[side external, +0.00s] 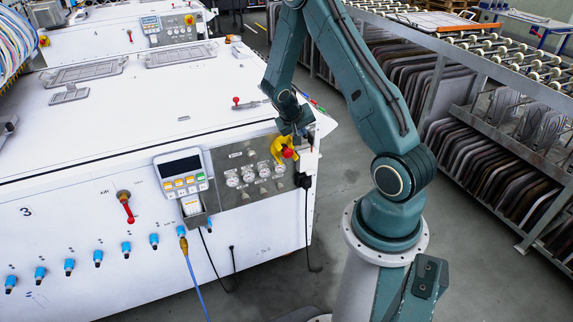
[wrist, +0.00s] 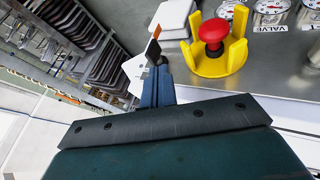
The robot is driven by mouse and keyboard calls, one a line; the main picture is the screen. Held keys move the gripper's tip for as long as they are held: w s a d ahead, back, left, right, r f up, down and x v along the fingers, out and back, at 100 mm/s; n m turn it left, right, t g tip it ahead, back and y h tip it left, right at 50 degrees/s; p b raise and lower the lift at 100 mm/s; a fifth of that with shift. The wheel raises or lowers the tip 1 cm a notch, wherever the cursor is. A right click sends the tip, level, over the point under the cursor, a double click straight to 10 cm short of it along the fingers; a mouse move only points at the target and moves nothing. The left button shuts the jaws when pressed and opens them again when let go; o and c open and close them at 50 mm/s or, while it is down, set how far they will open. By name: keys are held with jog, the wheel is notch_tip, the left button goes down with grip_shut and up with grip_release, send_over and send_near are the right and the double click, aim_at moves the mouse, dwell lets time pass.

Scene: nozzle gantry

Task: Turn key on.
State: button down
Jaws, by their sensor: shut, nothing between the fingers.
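I cannot make out a key for certain in either view. The control panel (side external: 231,165) is on the front right of the white machine. It carries a red button (side external: 288,154) in a yellow guard (side external: 276,147). In the wrist view the red button (wrist: 213,31) and yellow guard (wrist: 226,63) are upper right of my gripper (wrist: 155,56). My gripper (side external: 297,133) is down at the panel's right end, close to the guard. Its fingers are shut with nothing seen between them. A small orange and white item shows by the fingertips; I cannot tell what it is.
Several round gauges (side external: 232,181) sit left of the guard. A keypad display (side external: 183,174) is mounted further left, and a red lever (side external: 126,207) beyond it. A dark plug (side external: 303,180) with a hanging cable is below the guard. A roller rack (side external: 490,70) stands right of my arm.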

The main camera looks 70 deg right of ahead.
aim_at(309, 139)
jog(key=shift+x, duration=2.55)
jog(key=shift+s+d+r+t+y, duration=0.15)
jog(key=shift+s+r+t+y, duration=0.1)
jog(key=shift+t+y, duration=0.3)
jog(key=shift+s+d+r, duration=0.15)
jog(key=shift+d, duration=0.05)
jog(key=shift+s+d+r, duration=0.1)
jog(key=shift+s+d, duration=1.1)
jog(key=shift+r, duration=0.15)
jog(key=shift+r, duration=0.65)
